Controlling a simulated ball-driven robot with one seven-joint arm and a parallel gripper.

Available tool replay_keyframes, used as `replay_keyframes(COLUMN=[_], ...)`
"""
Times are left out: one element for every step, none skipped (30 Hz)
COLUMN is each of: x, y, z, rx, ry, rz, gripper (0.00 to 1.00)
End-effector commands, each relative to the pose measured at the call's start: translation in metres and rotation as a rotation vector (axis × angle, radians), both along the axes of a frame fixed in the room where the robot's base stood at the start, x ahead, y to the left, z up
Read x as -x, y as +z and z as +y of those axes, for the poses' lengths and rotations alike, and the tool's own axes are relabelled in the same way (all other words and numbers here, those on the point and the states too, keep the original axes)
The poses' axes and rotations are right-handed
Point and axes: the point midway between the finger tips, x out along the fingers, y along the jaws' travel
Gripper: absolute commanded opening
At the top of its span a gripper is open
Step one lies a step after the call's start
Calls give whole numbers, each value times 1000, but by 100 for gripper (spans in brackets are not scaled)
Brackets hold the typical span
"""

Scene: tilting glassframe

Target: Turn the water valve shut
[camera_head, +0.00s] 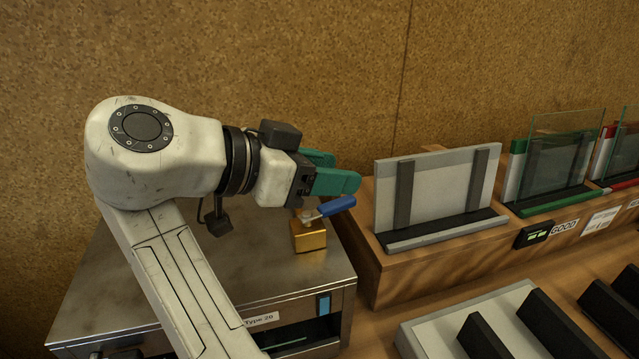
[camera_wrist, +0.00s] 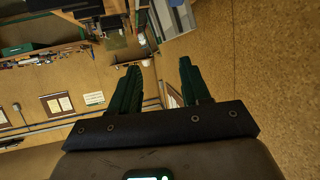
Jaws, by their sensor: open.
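The water valve is a brass block (camera_head: 309,238) on top of a metal box. Its blue lever handle (camera_head: 337,206) points to the right and slightly up in the head view. My gripper (camera_head: 345,171) has green fingers and is just above and behind the lever in that picture. Whether a finger touches the lever cannot be told. In the wrist view my gripper (camera_wrist: 158,68) has its two fingers spread apart, with nothing between them. I cannot make out the valve in the wrist view.
The metal box (camera_head: 235,262) bears a "Type 20" label. Right of it, a wooden ledge (camera_head: 385,290) carries a grey framed panel (camera_head: 437,190) and glass panes (camera_head: 555,150). A tray with black bars (camera_head: 440,335) lies at the lower right. A cork-like wall (camera_head: 300,60) stands behind.

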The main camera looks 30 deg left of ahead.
Motion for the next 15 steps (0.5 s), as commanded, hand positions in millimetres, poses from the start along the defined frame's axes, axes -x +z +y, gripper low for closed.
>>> replay_keyframes(x=[7,11,20,26,32,39,44,49,55,60,64,69,73,76,79], y=[9,14,16,18,21,25,27,30,33,36,38,40,42,44,46], z=[-3,-5,-8,-11,-14,-17,-20,-23,-26,-29,-31,-34,-36,-37,-40], rx=[-5,-6,-5,-5,-4,-5,-5,-5,-4,-5,-4,-4,-3,-3,-2], ry=[2,3,6,5,5,6,6,5,4,5,4,3,2,3,2], rz=[-4,-3,-1,0,1,2,1,1,1,0,0,2,1,1,0], gripper=[47,47,47,47,47,47,47,47,47,47,47,47,47,47,47])
